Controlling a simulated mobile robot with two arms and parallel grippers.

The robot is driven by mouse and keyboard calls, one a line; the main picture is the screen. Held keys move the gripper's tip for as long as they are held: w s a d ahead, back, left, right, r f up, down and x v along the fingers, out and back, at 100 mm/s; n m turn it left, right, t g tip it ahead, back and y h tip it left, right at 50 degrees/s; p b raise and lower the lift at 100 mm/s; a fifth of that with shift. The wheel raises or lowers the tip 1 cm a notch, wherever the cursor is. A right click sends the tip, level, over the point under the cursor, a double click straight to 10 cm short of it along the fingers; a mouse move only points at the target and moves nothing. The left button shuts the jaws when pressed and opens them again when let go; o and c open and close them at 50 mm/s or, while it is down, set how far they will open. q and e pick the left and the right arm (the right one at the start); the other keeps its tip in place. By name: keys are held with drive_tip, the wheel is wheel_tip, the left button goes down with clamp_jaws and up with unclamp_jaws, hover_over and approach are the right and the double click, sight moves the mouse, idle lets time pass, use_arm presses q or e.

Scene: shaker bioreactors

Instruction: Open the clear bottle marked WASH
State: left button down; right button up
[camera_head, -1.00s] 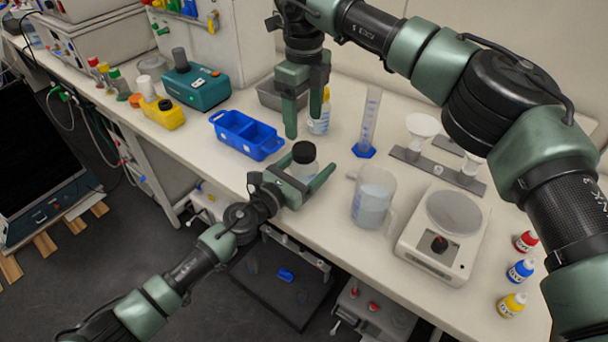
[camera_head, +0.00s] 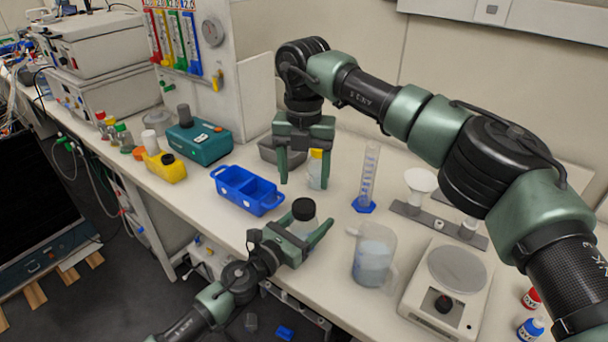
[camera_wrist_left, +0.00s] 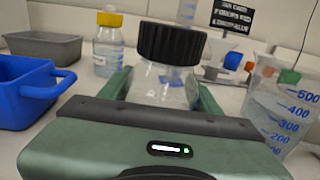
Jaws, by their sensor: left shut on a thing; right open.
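A clear bottle with a black screw cap (camera_head: 303,209) stands at the front edge of the bench; its clear body (camera_head: 301,228) shows below the cap. No WASH marking can be read on it. My left gripper (camera_head: 308,238) is shut on this bottle from the front, its two fingers on either side of the body. In the left wrist view the black cap (camera_wrist_left: 171,43) sits on the bottle. My right gripper (camera_head: 305,180) is open and empty above the bench, behind and above the bottle, with its fingers pointing down.
A yellow-capped bottle (camera_head: 316,172) stands behind the right gripper. A blue tray (camera_head: 247,190) is left of the bottle. A measuring jug (camera_head: 373,254), blue-based cylinder (camera_head: 364,205) and balance (camera_head: 446,292) stand to the right.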

sight(304, 205)
drive_tip(key=m, duration=0.4)
drive_tip(key=shift+m, duration=0.4)
drive_tip(key=m, duration=0.4)
drive_tip(key=shift+m, duration=0.3)
drive_tip(key=m, duration=0.9)
drive_tip(key=shift+f, duration=4)
